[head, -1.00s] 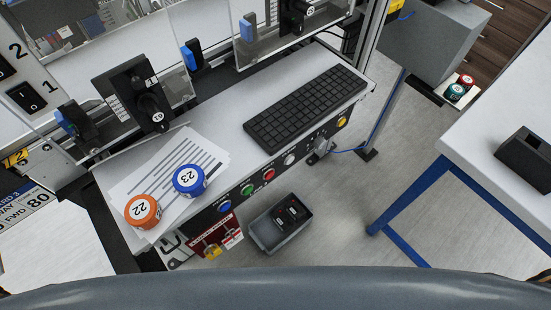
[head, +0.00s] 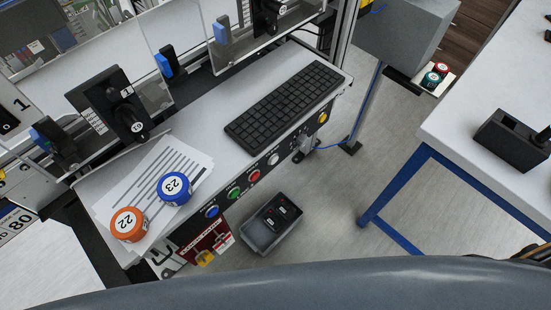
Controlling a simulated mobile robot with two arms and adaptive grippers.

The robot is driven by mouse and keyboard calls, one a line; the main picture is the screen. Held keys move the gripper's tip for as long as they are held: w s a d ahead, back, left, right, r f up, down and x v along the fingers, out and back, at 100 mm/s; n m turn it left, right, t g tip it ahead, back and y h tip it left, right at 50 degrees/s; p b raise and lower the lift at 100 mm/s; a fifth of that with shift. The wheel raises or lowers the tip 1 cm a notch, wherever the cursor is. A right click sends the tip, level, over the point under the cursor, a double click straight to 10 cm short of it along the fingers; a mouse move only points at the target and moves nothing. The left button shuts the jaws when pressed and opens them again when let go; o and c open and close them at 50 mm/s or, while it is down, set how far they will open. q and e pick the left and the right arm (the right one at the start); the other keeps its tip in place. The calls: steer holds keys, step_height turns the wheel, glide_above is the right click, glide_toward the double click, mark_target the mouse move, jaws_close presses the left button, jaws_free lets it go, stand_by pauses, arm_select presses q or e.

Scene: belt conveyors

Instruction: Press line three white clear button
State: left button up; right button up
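A white round button (head: 273,159) sits on the dark front strip of the console desk (head: 205,118). In the same row are a red button (head: 254,175), a green button (head: 233,193) and a blue button (head: 211,211) to its lower left, and a yellow button (head: 323,118) to its upper right. No line label for the white button is legible. Neither of my grippers is in view.
A black keyboard (head: 285,105), papers, an orange cap marked 22 (head: 128,224) and a blue cap marked 23 (head: 174,188) lie on the desk. A grey bin (head: 271,225) is below the buttons. A white table (head: 470,120) stands right; floor between is clear.

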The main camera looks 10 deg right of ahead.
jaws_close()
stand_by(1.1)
